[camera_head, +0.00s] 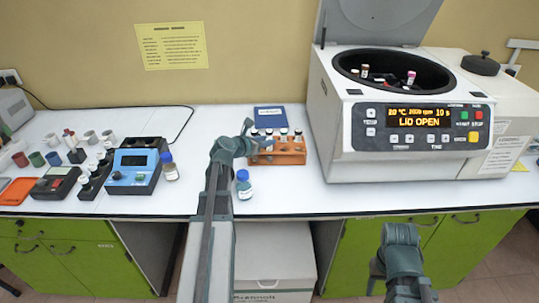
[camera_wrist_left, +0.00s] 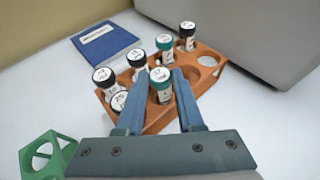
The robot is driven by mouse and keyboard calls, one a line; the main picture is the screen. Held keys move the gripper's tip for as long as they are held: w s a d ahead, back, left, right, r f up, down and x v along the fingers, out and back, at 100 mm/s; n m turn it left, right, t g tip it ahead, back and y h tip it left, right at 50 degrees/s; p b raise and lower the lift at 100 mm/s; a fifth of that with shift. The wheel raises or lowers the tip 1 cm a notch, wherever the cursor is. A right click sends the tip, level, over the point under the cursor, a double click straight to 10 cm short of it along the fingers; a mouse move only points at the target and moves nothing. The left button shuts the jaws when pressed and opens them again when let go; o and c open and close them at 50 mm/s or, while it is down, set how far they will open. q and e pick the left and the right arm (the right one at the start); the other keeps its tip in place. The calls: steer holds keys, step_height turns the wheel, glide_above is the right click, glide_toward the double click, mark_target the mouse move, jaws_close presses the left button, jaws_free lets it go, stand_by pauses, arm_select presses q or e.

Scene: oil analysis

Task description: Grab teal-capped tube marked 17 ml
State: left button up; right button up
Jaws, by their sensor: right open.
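An orange-brown tube rack (camera_head: 277,158) stands on the white bench and holds several capped tubes; it also shows in the left wrist view (camera_wrist_left: 210,84). One tube with a dark teal cap (camera_wrist_left: 160,75) stands in the rack between the fingers of my left gripper (camera_wrist_left: 160,80). The mark on its cap is too small to read surely. The finger faces lie close along its sides; whether they touch cannot be told. In the head view my left gripper (camera_head: 248,136) is at the rack's left end. My right gripper (camera_head: 376,272) is open, low in front of the bench, small and partly hidden.
A centrifuge (camera_head: 340,120) with its lid open stands right of the rack. A blue-capped bottle (camera_head: 243,186) is near the left arm. A blue booklet (camera_head: 270,117) lies behind the rack. A blue instrument (camera_head: 133,172) and another bottle (camera_head: 170,168) stand left. The bench front before the centrifuge is clear.

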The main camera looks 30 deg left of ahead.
arm_select(q)
steer(key=shift+r, duration=0.1)
jaws_close()
step_height(320, 180, up, 10)
steer(key=p, duration=1)
